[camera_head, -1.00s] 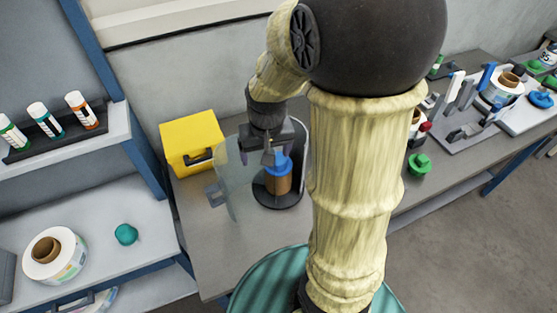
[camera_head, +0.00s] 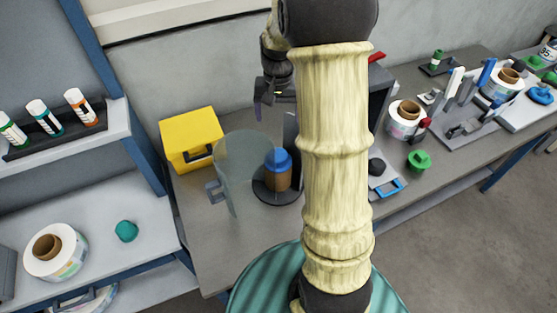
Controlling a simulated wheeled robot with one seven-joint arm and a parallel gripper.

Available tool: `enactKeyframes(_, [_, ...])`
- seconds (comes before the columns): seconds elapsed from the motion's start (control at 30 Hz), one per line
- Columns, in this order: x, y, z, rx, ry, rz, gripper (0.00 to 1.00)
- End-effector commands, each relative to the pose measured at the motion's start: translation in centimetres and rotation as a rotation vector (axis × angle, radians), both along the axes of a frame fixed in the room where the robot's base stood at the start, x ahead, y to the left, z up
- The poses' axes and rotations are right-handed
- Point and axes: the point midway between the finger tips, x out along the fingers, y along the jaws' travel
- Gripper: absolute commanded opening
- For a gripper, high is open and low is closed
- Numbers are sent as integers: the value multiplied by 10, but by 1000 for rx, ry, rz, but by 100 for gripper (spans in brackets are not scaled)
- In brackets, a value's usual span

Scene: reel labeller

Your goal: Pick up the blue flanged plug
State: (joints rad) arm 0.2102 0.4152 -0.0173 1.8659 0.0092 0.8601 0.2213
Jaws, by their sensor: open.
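A blue plug (camera_head: 278,159) sits on top of a brown core (camera_head: 277,180), which stands upright on a round dark base (camera_head: 265,194) behind a clear curved guard. My gripper (camera_head: 272,107) is above and behind this plug, apart from it, open and empty. One finger shows clearly; the other is hard to make out. A second blue piece (camera_head: 541,96), wide and flanged, lies at the far right on a pale surface.
A yellow box (camera_head: 191,138) stands left of the clear guard (camera_head: 241,165). A green flanged plug (camera_head: 419,161) lies on the bench to the right, near a label reel (camera_head: 404,120). A teal plug (camera_head: 126,231) lies on the left shelf. My arm hides part of the bench.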

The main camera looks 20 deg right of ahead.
Motion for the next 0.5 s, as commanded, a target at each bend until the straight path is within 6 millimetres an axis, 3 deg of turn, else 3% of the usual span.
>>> enactKeyframes(0.5, [-2, 0, -85, 1, 7, 0, 83])
